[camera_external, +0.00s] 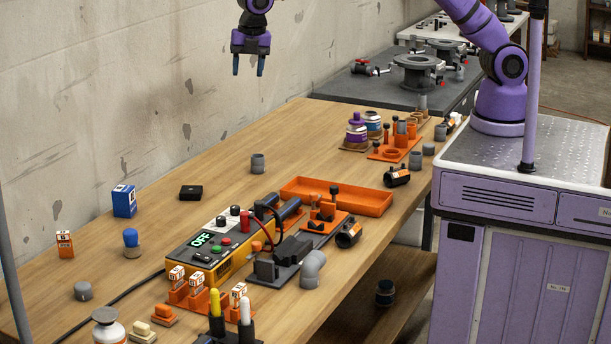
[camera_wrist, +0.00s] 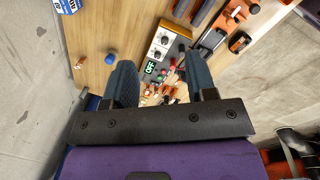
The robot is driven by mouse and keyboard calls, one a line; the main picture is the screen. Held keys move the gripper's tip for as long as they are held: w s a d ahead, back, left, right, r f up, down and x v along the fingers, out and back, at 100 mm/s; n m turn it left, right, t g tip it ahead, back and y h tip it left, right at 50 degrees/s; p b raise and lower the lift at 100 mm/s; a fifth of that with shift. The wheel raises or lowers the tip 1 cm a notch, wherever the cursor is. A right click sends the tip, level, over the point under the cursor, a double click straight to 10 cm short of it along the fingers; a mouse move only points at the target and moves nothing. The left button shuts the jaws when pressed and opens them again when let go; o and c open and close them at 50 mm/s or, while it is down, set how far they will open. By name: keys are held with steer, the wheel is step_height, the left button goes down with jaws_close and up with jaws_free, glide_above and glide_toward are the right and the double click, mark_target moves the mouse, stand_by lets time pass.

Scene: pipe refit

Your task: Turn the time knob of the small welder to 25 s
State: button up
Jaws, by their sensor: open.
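The small welder (camera_external: 222,262) is a yellow and black box on the wooden table, with a green display (camera_external: 202,240) reading OFF. Its pale panel carries dark knobs (camera_external: 235,210); I cannot tell which is the time knob or read its scale. Red and green buttons sit beside the display. In the wrist view the welder panel shows two dark knobs (camera_wrist: 165,40) and the OFF display (camera_wrist: 150,67) beyond my fingers. My gripper (camera_external: 249,68) is open and empty, high above the table near the wall, well apart from the welder. It also shows in the wrist view (camera_wrist: 160,75).
An orange tray (camera_external: 355,199) lies behind the welder, and dark clamp tooling with a grey elbow (camera_external: 313,268) stands to its right. Orange racks with small boxes (camera_external: 197,284) stand in front. A blue box (camera_external: 124,201) is at left.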

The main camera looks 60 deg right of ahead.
steer(key=s+a+f+n, duration=0.2)
steer(key=a+f+n, duration=0.2)
steer(key=a+f, duration=0.55)
steer(key=n+g, duration=0.1)
steer(key=n, duration=0.1)
glide_above(235, 206)
step_height(235, 206, down, 10)
steer(key=r, duration=0.1)
step_height(235, 206, down, 11)
steer(key=shift+a+f, duration=0.1)
steer(key=c, duration=0.9)
